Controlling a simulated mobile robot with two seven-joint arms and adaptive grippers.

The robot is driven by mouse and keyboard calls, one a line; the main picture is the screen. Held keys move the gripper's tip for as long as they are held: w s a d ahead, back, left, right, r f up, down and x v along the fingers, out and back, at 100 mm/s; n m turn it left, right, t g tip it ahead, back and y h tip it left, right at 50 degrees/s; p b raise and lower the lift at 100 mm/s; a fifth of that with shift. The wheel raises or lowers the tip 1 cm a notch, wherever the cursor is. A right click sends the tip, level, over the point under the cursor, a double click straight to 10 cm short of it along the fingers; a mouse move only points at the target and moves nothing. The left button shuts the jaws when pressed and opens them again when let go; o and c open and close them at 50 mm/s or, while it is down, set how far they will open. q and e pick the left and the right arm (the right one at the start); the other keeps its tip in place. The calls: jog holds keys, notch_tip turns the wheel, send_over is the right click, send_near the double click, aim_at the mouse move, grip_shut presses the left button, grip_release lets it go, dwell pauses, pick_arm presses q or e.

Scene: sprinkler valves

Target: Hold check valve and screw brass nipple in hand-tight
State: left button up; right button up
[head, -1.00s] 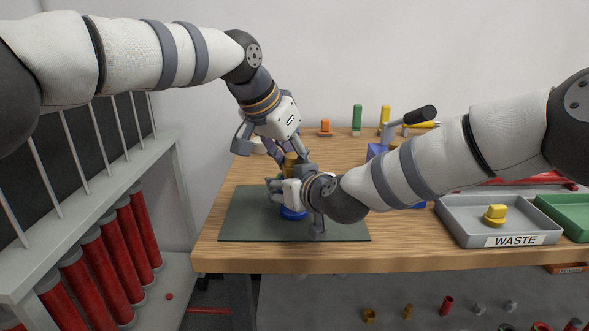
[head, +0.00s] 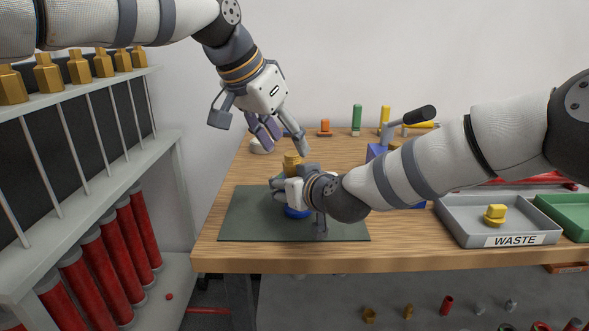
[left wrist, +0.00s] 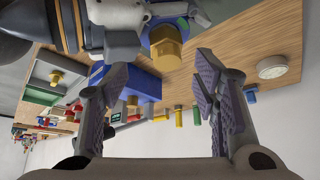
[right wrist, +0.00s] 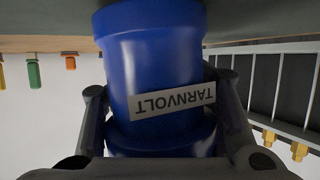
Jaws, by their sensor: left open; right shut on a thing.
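The blue check valve (head: 297,212) stands upright above the green mat, mostly hidden behind my right gripper (head: 284,184). My right gripper is shut around its body. In the right wrist view the blue body (right wrist: 155,65) with its TARNVOLT label sits between the fingers. The brass nipple (head: 292,161) stands upright on top of the valve; how deep its thread sits is hidden. My left gripper (head: 284,136) is open and empty, above and apart from the nipple. In the left wrist view the nipple's hex end (left wrist: 165,45) is beyond the open fingers.
The green mat (head: 240,225) lies near the table's front edge. A grey WASTE tray (head: 460,228) holding a yellow piece and a green tray (head: 560,212) are at the right. A blue block (head: 376,151) stands behind my right arm. A rack with red cylinders (head: 118,245) is at the left.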

dwell(0.3)
pick_arm(q)
jog(key=shift+w+a+r, duration=0.1)
jog(key=shift+r, duration=0.15)
jog(key=n+y, duration=0.3)
jog(key=n, duration=0.4)
send_near(296, 154)
jog(key=x, duration=0.7)
jog(key=a+x, duration=0.1)
jog(key=x, duration=0.2)
jog(key=shift+w+d+f, duration=0.1)
jog(key=shift+w+f, duration=0.1)
jog(key=shift+w, duration=0.1)
grip_shut()
jog(key=shift+s+d+m, duration=0.1)
jog(key=shift+d+m, duration=0.15)
jog(key=shift+m, duration=0.4)
jog(key=shift+s+d+m, duration=0.1)
jog(key=shift+d+m, duration=0.1)
jog(key=shift+m, duration=0.45)
jog(key=shift+o, duration=0.3)
grip_release()
jog(key=shift+g, duration=0.3)
